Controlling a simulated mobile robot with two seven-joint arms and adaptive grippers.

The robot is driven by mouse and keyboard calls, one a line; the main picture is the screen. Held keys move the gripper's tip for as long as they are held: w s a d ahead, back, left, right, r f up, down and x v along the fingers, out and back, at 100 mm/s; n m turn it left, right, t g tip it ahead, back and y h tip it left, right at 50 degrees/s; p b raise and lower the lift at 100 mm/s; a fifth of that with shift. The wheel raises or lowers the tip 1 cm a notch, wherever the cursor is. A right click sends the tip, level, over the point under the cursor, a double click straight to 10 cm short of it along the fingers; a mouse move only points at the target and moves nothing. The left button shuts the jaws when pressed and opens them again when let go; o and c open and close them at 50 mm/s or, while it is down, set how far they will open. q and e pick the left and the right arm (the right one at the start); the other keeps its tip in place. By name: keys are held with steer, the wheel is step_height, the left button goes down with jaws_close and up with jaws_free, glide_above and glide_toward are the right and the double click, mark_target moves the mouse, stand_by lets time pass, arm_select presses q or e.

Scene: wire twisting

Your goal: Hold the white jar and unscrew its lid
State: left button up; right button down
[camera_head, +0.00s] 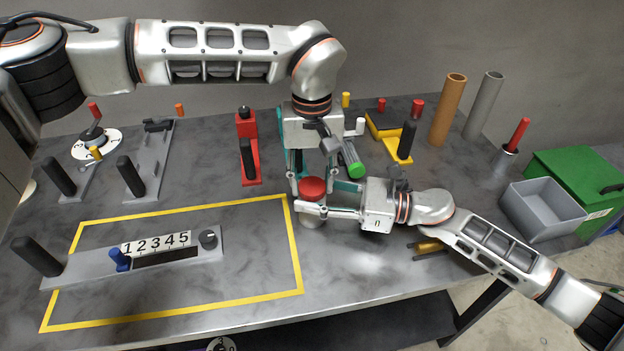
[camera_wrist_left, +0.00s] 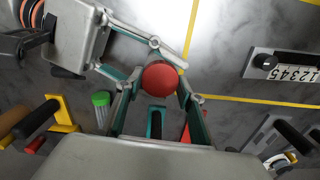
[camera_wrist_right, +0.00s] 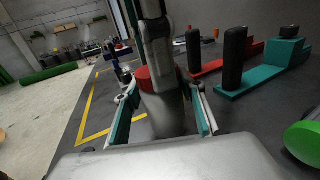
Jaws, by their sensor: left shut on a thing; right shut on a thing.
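The white jar (camera_head: 312,218) stands upright on the table near the right edge of the yellow outline, with its round red lid (camera_head: 312,187) on top. My left gripper (camera_head: 311,181) comes down from above and is shut on the lid. In the left wrist view the lid (camera_wrist_left: 160,77) sits between its fingertips. My right gripper (camera_head: 314,205) comes in level from the right and is shut on the jar's body below the lid. In the right wrist view the jar (camera_wrist_right: 168,112) stands between its fingers. The grippers hide parts of the jar.
A counter fixture (camera_head: 200,250) lies left of the jar inside the yellow outline. A red handled block (camera_head: 247,150), a green-tipped cylinder (camera_head: 352,160) and a yellow handled block (camera_head: 400,140) stand behind. A grey bin (camera_head: 540,210) is at the right.

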arm_select(q)
steer(key=o, duration=1.2)
steer(key=shift+o, duration=0.2)
steer(key=shift+r, duration=0.1)
step_height(320, 180, up, 4)
steer(key=shift+r, duration=0.1)
steer(key=shift+c, duration=0.4)
steer(key=shift+r+n, duration=0.5)
steer(key=shift+r, duration=1.1)
steer(key=shift+f, duration=3.8)
